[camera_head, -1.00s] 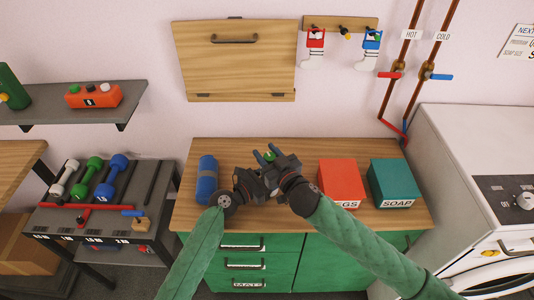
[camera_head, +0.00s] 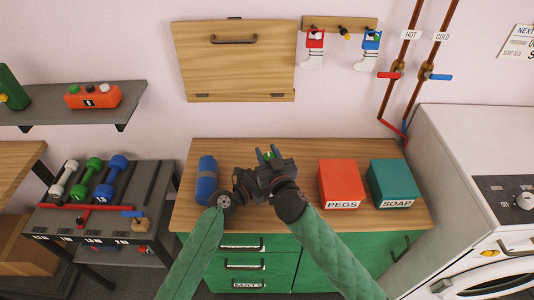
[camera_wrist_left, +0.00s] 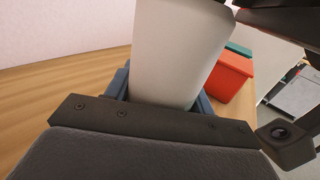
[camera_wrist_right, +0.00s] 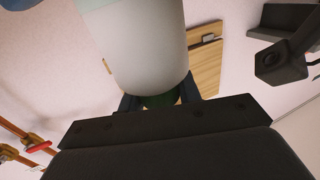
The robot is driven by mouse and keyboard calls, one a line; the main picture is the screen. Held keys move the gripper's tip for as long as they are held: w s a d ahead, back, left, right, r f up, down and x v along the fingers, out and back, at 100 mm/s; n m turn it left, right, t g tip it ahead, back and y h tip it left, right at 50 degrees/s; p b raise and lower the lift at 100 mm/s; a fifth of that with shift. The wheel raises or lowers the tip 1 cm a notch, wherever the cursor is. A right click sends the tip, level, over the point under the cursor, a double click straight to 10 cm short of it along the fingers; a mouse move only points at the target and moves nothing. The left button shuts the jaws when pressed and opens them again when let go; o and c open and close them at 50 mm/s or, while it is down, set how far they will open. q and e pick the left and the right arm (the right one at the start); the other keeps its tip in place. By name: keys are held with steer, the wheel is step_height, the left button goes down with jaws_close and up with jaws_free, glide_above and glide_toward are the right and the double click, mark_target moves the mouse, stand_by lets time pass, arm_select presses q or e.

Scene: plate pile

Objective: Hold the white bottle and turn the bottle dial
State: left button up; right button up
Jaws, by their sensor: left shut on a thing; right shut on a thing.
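The white bottle (camera_wrist_left: 175,50) fills the middle of the left wrist view, between the fingers of my left gripper (camera_wrist_left: 160,95). My left gripper is shut on its body. In the right wrist view the bottle (camera_wrist_right: 145,50) shows with its green dial (camera_wrist_right: 160,100) between the fingers of my right gripper (camera_wrist_right: 160,104). My right gripper is shut on the dial. In the head view a bit of green (camera_head: 268,156) shows between the right gripper's blue fingers. The bottle's body is hidden there behind my grippers, above the wooden counter (camera_head: 300,222).
A red PEGS box (camera_head: 341,183) and a teal SOAP box (camera_head: 392,182) stand to the right. A washing machine (camera_head: 470,140) is at far right. Some counter behind my grippers is clear.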

steer(key=shift+h, duration=0.3)
steer(key=o, duration=1)
steer(key=shift+s+d, duration=0.1)
steer(key=shift+s, duration=0.05)
steer(key=v, duration=1.1)
steer(key=shift+s, duration=0.4)
steer(key=shift+f, duration=0.1)
